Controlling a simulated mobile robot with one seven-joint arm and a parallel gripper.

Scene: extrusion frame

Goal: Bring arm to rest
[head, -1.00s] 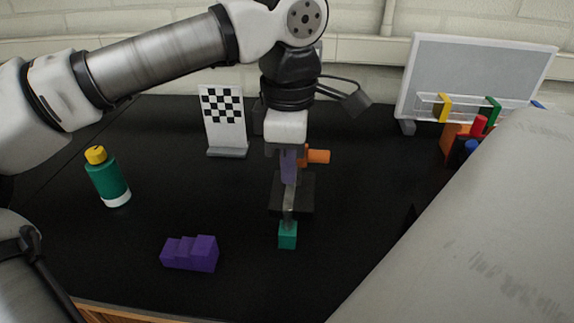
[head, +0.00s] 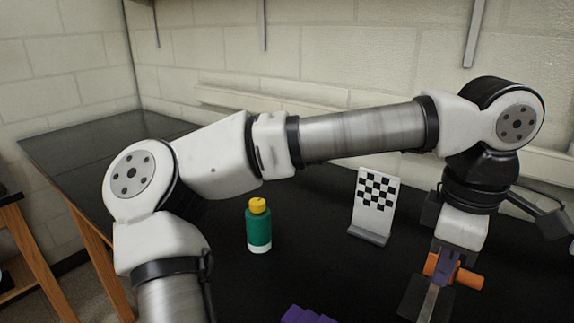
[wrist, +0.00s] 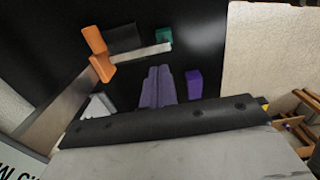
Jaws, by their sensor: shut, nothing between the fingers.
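My gripper (head: 447,268) hangs pointing down at the right of the head view, its purple fingers shut with nothing between them. In the wrist view the closed fingers (wrist: 158,72) show at the centre. Behind them in the head view is an orange part (head: 467,279), with a metal bar (head: 431,303) and a black block (head: 411,300) close by. The wrist view shows the orange part (wrist: 98,52), the black block (wrist: 124,38), the bar (wrist: 144,53) and a teal block (wrist: 164,35) near the bar's end. I cannot tell the exact gap to the fingers.
A green bottle with a yellow cap (head: 258,228) stands below my forearm. A checkered board (head: 374,203) stands left of my gripper. A purple stepped block (head: 305,315) is cut off at the bottom edge. The black tabletop (head: 75,150) is clear at far left.

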